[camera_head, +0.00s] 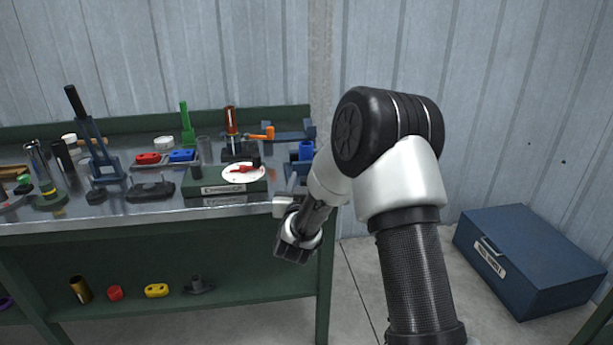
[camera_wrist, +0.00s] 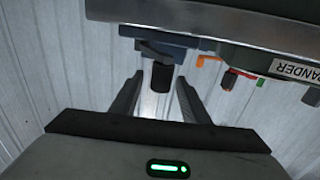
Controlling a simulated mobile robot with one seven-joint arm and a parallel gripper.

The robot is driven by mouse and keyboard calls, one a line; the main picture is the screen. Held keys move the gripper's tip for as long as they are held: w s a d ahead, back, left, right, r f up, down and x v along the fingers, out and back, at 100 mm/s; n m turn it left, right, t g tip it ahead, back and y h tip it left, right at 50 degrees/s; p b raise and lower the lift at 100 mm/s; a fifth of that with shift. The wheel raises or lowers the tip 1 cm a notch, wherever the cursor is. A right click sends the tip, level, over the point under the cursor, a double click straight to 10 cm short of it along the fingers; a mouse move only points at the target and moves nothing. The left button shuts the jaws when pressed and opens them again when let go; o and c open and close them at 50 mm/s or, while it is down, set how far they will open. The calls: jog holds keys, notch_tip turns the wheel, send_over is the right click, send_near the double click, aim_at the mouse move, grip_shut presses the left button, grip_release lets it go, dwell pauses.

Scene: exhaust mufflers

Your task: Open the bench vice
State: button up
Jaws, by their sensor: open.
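The blue bench vice (camera_head: 305,151) appears to be at the right end of the bench top, partly hidden behind my arm. In the wrist view a blue body (camera_wrist: 172,50) with a dark round end shows ahead of my fingers; it may be part of the vice. I cannot make out the vice's handle or the gap of its jaws. My gripper (camera_head: 293,248) hangs in front of the bench's right corner, below the top's edge. In the wrist view my gripper (camera_wrist: 158,104) has its two fingers apart with nothing held between them.
The bench top (camera_head: 140,212) holds several tools, a green box (camera_head: 215,187) with a white plate (camera_head: 244,173), and an orange-handled tool (camera_head: 262,134). Several small parts lie on the lower shelf (camera_head: 240,285). A blue chest (camera_head: 535,255) stands on the floor at right.

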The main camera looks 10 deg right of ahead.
jog(key=shift+x, duration=1.95)
grip_shut()
